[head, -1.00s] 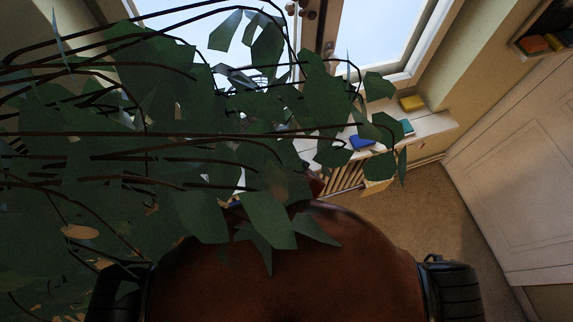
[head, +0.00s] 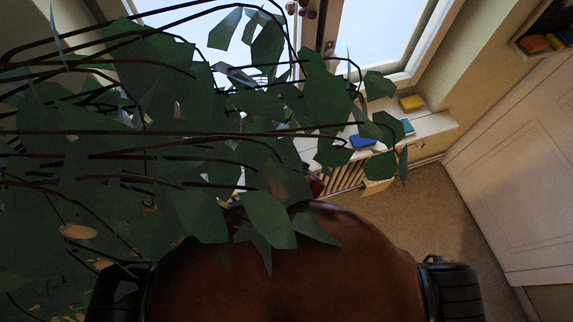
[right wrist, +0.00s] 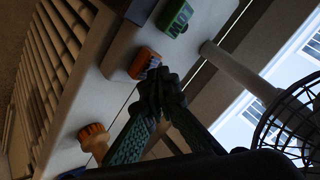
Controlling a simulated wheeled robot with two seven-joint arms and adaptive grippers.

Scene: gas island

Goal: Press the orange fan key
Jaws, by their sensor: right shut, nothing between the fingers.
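An orange key (right wrist: 144,64) with a dark marking on its face sits on a pale ledge in the right wrist view. My right gripper (right wrist: 160,84) is shut and empty. Its fingertips appear right beside the orange key's lower right edge and overlap it slightly; I cannot tell if they touch it. A green key (right wrist: 175,18) is further up the ledge. A fan's dark wire cage (right wrist: 295,125) shows at the right. In the head view leaves hide most of the work area, and I cannot make out either gripper there.
An orange ridged knob (right wrist: 95,137) stands lower left, beside a slatted radiator (right wrist: 50,60). A large leafy plant (head: 130,140) fills the left of the head view. Yellow (head: 411,103) and blue (head: 361,142) objects lie on the windowsill. Carpet (head: 410,205) at right is clear.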

